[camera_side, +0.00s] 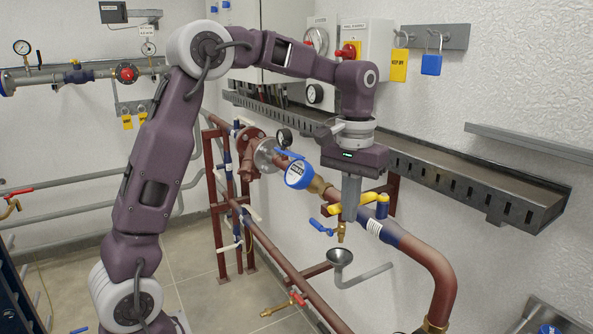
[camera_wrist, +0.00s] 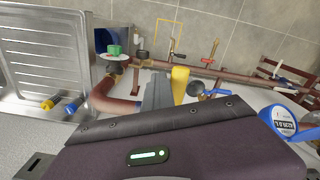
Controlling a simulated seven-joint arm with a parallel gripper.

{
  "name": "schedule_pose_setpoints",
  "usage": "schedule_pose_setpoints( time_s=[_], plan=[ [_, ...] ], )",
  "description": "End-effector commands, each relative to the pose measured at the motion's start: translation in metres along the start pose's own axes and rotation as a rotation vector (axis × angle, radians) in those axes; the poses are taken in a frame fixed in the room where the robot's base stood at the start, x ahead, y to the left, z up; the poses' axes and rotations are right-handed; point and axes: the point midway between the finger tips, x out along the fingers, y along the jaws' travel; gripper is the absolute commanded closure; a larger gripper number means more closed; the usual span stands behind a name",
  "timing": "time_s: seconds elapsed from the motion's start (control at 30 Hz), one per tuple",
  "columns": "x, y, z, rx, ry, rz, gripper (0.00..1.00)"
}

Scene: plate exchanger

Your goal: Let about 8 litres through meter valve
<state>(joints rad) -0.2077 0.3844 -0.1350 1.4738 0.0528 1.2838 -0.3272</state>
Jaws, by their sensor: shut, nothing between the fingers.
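The water meter (camera_side: 299,174), with a blue rim and white face, sits on the red-brown pipe left of my gripper. It also shows at the right edge of the wrist view (camera_wrist: 284,121); its digits are too small to read surely. The valve's yellow lever (camera_side: 366,199) is on the same pipe, just right of the meter, and shows in the wrist view (camera_wrist: 179,84). My gripper (camera_side: 349,216) points down, shut and empty, beside the lever and partly in front of it. I cannot tell whether it touches the lever. The grey fingers (camera_wrist: 158,92) show left of the lever.
A small blue-handled tap (camera_side: 322,227) and a dark funnel (camera_side: 340,257) on a grey drain pipe are below. A perforated cable tray (camera_side: 430,170) runs along the wall behind. A steel sink (camera_wrist: 45,60) lies left in the wrist view.

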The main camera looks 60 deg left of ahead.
Motion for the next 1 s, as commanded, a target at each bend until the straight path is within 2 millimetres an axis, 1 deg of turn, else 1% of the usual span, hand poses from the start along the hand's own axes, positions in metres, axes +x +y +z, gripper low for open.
schedule_pose_setpoints(
  time_s=[0.37,0.63,0.87,0.93,1.0],
  plan=[
    [0.001,-0.002,0.001,0.000,-0.004,-0.003,1.00],
    [0.001,0.012,0.006,0.001,-0.003,-0.002,1.00],
    [0.000,0.013,0.006,0.000,-0.003,-0.001,1.00],
    [-0.004,0.013,0.005,0.000,-0.002,-0.001,1.00],
    [-0.013,0.013,0.005,0.000,-0.001,-0.001,1.00]
  ],
)
